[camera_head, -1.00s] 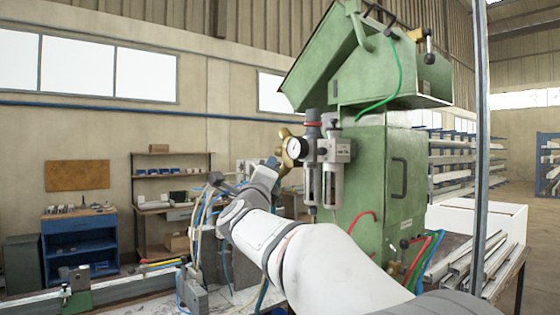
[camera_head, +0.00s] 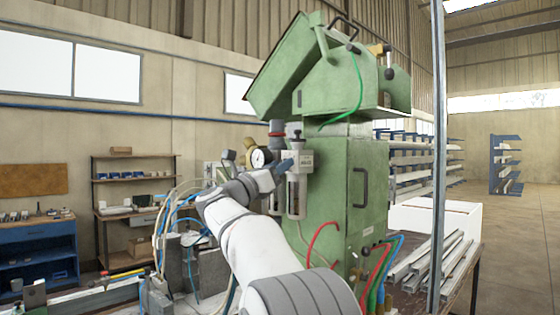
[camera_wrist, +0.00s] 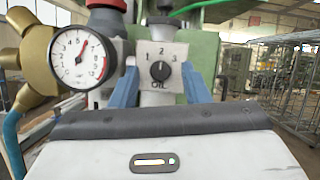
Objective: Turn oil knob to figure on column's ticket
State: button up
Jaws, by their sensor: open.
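The oil knob (camera_wrist: 160,71) is a small black dial on a grey-white block, with 1, 2, 3 around it and OIL below. Its pale mark seems to point up toward 2, but is small. My gripper (camera_wrist: 160,78) is open, its two blue fingers on either side of the knob, apparently not touching it. In the head view my gripper (camera_head: 279,175) is in front of the oil unit (camera_head: 306,160), hiding part of it. The green column (camera_head: 340,215) carries a small pale ticket (camera_head: 367,231) below its handle; its figure is too small to read.
A round pressure gauge (camera_wrist: 82,58) and a brass fitting (camera_wrist: 37,68) stand close left of the knob. Red, green and blue hoses (camera_head: 378,270) leave the column low down. A grey post (camera_head: 438,150) rises on the right, near metal profiles (camera_head: 430,262).

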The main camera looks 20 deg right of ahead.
jog(key=shift+w+d+r, duration=0.1)
jog(key=shift+d, duration=0.1)
grip_shut()
dwell(0.4)
